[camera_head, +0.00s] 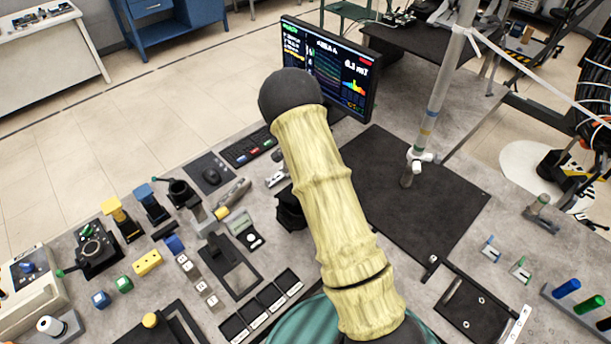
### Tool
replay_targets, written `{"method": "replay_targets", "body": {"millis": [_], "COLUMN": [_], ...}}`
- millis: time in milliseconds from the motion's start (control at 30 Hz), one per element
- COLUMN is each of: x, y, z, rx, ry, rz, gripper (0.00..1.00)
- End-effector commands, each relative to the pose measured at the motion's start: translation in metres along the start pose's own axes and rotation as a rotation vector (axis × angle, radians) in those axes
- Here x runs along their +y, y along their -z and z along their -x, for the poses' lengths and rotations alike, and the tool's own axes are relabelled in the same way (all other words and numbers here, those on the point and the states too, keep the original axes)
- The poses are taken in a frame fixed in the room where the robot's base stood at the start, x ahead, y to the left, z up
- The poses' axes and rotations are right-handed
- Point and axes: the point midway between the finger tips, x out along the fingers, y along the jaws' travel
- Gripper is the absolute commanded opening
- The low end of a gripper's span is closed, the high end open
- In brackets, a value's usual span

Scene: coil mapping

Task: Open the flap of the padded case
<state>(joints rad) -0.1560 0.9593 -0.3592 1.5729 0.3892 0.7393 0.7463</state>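A small black object (291,211) stands on the bench, just left of my yellow-sleeved arm and partly hidden by it. It looks like a soft pouch and may be the padded case, but I cannot make out a flap. My arm rises from the bottom of the view to a dark rounded joint near the monitor and covers the middle of the bench. My gripper is not visible.
A monitor (340,72) and keyboard (249,146) stand at the back. Switches, coloured blocks (147,263) and black trays (262,308) crowd the left and front.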

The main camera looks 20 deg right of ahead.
Motion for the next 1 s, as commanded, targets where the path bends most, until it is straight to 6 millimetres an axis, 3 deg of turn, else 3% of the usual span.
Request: {"method": "replay_targets", "body": {"millis": [300,1000], "x": [-0.005,0.0], "y": [-0.01,-0.001], "z": [0.001,0.0], "rx": [0.002,0.002], "ry": [-0.001,-0.001], "rz": [0.019,0.002], "gripper": [0.0,0.0]}}
